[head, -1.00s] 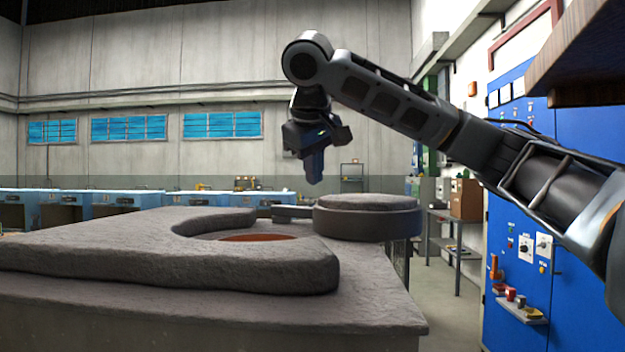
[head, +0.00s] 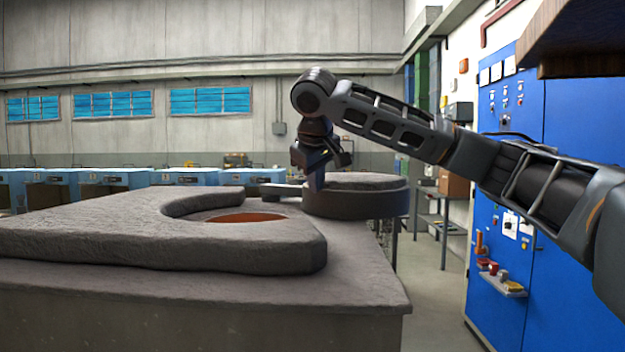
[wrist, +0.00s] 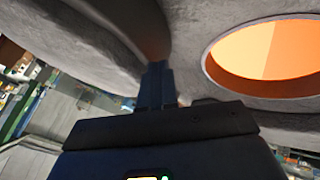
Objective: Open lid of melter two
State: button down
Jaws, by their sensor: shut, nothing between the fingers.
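The melter (head: 200,305) is a grey stone-like block with a thick raised slab on top. Its round opening (head: 245,218) is uncovered and shows orange inside; the opening (wrist: 270,58) also shows at the upper right of the wrist view. A thick round grey lid (head: 365,200) stands to the right of the opening, with a short dark bar (head: 281,189) at its left. My gripper (head: 316,187) points down at the lid's left edge, its fingers shut and empty. The wrist view shows the closed fingers (wrist: 157,85) close to a grey edge; I cannot tell whether they touch it.
Blue cabinets (head: 540,120) with switches stand at the right, with a small shelf (head: 502,284) of coloured parts. A brown overhang (head: 590,45) is at the upper right. Pale blue units (head: 120,180) line the back. Floor (head: 435,290) is clear between melter and cabinets.

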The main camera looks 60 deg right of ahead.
aim_at(334, 183)
jog(key=shift+s+d+n+t+y+p, duration=0.1)
jog(key=shift+s+d+n+t, duration=0.1)
jog(key=shift+s+d+n, duration=0.4)
jog(key=shift+s+d+n+t+y+p, duration=0.1)
jog(key=shift+s+d+t, duration=0.2)
jog(key=shift+d, duration=0.55)
jog(key=shift+s+d+n+t+y+p, duration=0.1)
jog(key=shift+s+d+n, duration=0.2)
jog(key=shift+s+d, duration=0.35)
jog(key=shift+w+d, duration=0.15)
jog(key=shift+f, duration=0.1)
